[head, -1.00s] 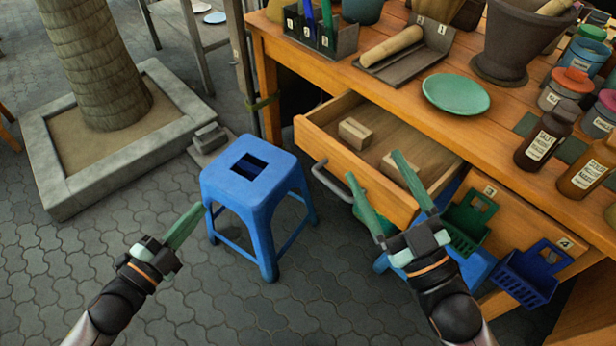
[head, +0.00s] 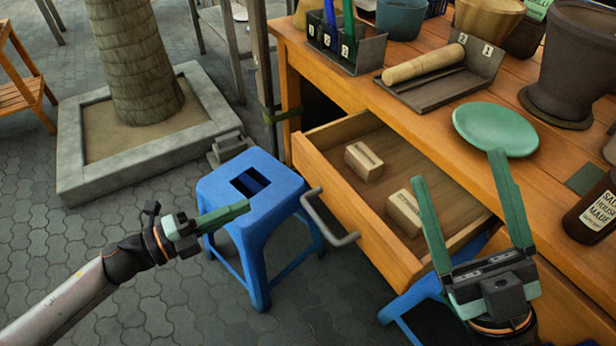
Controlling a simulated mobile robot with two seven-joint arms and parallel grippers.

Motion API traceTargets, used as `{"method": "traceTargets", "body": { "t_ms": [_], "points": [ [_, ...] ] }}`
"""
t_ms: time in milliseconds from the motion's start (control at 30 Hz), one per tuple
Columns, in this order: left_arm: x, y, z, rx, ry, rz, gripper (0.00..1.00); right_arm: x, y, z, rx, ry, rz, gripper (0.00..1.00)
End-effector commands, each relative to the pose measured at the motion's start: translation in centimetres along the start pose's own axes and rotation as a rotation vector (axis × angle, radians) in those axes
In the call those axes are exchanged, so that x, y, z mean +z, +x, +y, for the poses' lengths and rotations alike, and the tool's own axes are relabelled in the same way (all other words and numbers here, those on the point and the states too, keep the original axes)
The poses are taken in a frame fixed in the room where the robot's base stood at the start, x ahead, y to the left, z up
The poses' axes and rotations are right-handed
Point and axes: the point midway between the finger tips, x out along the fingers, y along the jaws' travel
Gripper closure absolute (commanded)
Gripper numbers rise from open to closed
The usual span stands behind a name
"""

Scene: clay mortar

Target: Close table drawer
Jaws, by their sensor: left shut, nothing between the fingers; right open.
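The wooden table drawer (head: 352,219) is pulled out from the wooden table (head: 420,110). A grey bar handle (head: 326,219) sticks out from the drawer front. My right gripper (head: 455,215) is open, its green fingers pointing up over the drawer's right end, with nothing between them. Whether it touches the drawer I cannot tell. My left gripper (head: 245,206) is shut and empty, in front of the blue stool's seat in the picture, left of the handle.
A blue stool (head: 250,188) stands left of the drawer front. Part of another blue stool (head: 412,300) shows below the drawer. A green plate (head: 495,130), a rolling pin on a tray (head: 440,85) and a dark bottle (head: 592,212) are on the tabletop. Paved floor is open at left.

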Motion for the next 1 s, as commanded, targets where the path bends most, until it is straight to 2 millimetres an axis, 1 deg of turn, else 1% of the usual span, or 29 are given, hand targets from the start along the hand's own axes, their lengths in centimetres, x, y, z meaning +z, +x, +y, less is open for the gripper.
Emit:
{"method": "traceTargets", "body": {
  "t_ms": [167, 700, 833, 1000],
  "points": [
    [0.1, 1.9, -0.1, -0.003, 0.002, 0.0, 1.0, 0.1, -0.1, -0.1, 0.0, 0.003, -0.001, 0.19],
    [0.0, 11.0, -0.1, -0.004, 0.0, 0.0, 1.0, 0.5, -0.5, -0.3, 0.0, 0.012, -0.003, 0.19],
    [0.0, 12.6, -0.1, -0.003, -0.001, 0.0, 1.0, 0.7, -0.6, -0.3, 0.001, 0.015, -0.004, 0.19],
    [0.0, 13.6, -0.1, -0.002, 0.0, 0.0, 1.0, 0.7, -0.7, -0.4, 0.0, 0.017, -0.005, 0.19]
  ]
}}
